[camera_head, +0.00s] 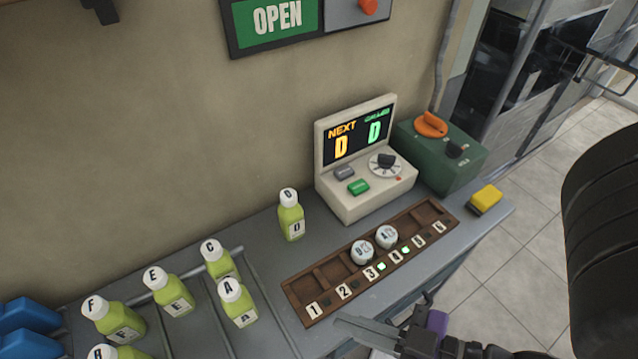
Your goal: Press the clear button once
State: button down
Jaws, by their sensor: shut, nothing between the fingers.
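A cream console (348,204) stands on the counter against the wall, its screen (358,138) reading NEXT with an orange D and a second, hard-to-read word with a green D. On its sloped face are a grey button (344,173), a green button (358,187) and a dial (386,164) with a black knob. No label on the buttons is legible, so I cannot tell which is the clear button. My gripper (345,326) is shut and empty at the bottom, in front of the numbered rack and well below the console, touching neither button.
A brown rack (296,284) numbered 1 to 6 holds two white-capped items in its middle slots. A green bottle D (291,220) stands left of the console; several more bottles stand farther left. A green box (455,168) with an orange knob and a yellow block (485,199) are right.

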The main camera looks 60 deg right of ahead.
jog(key=shift+a, duration=0.1)
jog(key=r+n+g+h+p, duration=0.1)
jog(key=n+g+h+p, duration=0.35)
jog(key=p, duration=0.65)
send_over(344, 172)
jog(key=g+y, duration=0.1)
jog(key=g, duration=0.1)
jog(key=shift+s+r+n, duration=0.25)
jog(key=shift+s+r, duration=0.2)
jog(key=shift+r, duration=0.1)
jog(key=shift+f, duration=0.1)
notch_tip(344, 172, down, 9)
jog(key=b, duration=0.7)
jog(key=shift+r, duration=0.2)
